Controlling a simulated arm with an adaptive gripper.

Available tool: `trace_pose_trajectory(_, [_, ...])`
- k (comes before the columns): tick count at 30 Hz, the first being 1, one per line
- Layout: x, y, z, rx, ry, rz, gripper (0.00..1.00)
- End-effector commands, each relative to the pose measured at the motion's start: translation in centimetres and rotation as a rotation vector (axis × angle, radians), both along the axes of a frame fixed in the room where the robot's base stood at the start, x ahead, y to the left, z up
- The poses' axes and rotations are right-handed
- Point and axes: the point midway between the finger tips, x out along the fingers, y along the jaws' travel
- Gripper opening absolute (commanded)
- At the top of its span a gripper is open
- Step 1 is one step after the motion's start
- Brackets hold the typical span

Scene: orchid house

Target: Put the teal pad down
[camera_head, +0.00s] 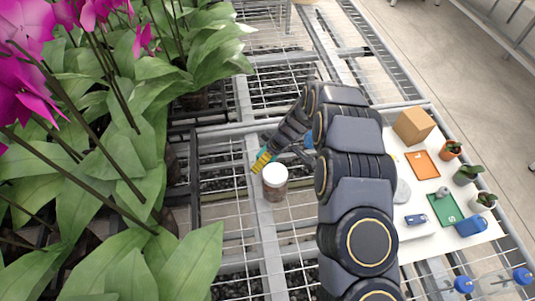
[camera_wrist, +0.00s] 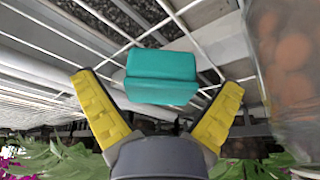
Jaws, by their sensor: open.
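The teal pad (camera_wrist: 162,78) is a small block with a ridge across it, seen in the wrist view just beyond my gripper. My gripper (camera_wrist: 160,95) is open, with its yellow fingers on either side of the pad and visible gaps between them and it. The pad appears against the white wire mesh and metal rail; I cannot tell exactly what bears it. In the head view my gripper (camera_head: 262,160) is low over the bench rail, and I cannot clearly make out the pad there.
A jar (camera_head: 275,186) with a white lid and brown contents stands close to my gripper; it fills the right of the wrist view (camera_wrist: 290,70). Orchids crowd the left. A white board (camera_head: 408,245) at right holds a cardboard box (camera_head: 413,126), small pots and coloured squares.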

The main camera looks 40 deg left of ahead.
Motion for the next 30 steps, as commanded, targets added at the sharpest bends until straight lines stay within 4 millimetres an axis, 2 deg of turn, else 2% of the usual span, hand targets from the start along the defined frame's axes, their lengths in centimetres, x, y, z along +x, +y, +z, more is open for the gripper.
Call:
trace_pose_trajectory(5, [0.2, -0.5, 1.7, 0.003, -0.002, -0.002, 0.96])
trace_pose_trajectory(18, [0.1, -3.6, 9.3, 0.002, -0.002, -0.001, 0.96])
trace_pose_trajectory(24, [0.1, -4.4, 11.0, 0.000, -0.001, -0.001, 0.96])
trace_pose_trajectory(30, [0.1, -4.5, 11.3, 0.000, -0.001, -0.001, 0.96])
